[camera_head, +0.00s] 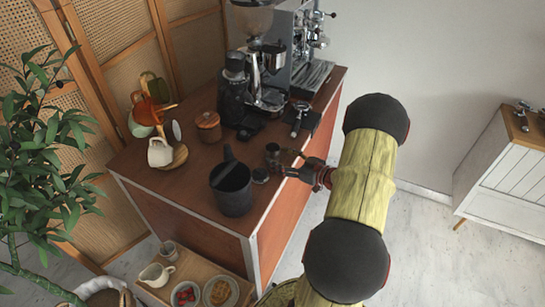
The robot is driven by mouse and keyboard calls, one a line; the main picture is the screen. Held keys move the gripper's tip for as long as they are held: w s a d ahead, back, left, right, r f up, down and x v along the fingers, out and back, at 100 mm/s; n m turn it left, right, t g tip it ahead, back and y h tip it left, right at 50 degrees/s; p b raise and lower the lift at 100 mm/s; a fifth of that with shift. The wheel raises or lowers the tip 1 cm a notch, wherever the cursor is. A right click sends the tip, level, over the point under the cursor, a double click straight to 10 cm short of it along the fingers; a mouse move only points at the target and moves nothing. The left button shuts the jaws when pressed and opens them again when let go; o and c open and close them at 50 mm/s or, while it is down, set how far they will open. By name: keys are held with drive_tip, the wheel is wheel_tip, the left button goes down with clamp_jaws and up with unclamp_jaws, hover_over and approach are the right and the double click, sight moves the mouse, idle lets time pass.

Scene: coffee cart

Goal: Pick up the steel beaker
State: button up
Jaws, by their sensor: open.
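A small dark metallic cup (272,152), which looks like the steel beaker, stands on the brown cart top near its right edge. My gripper (284,162) reaches in from the right, low over the cart top. Its fingers are open and apart, with the tips close to the cup's right side. I cannot tell whether a finger touches the cup. Nothing shows held between the fingers. My arm covers the floor and part of the cart's right side.
A black bucket with a bar (231,190) and a small dark round piece (260,176) stand close by. A portafilter (299,120), grinder (234,90) and espresso machine (304,60) are behind. A wooden jar (208,127) and white cup (160,152) are left.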

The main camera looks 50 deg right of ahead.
drive_tip(key=shift+w, duration=0.55)
drive_tip(key=shift+c, duration=0.4)
drive_tip(key=c, duration=1.1)
drive_tip(key=shift+c, duration=0.5)
drive_tip(key=shift+r, duration=0.1)
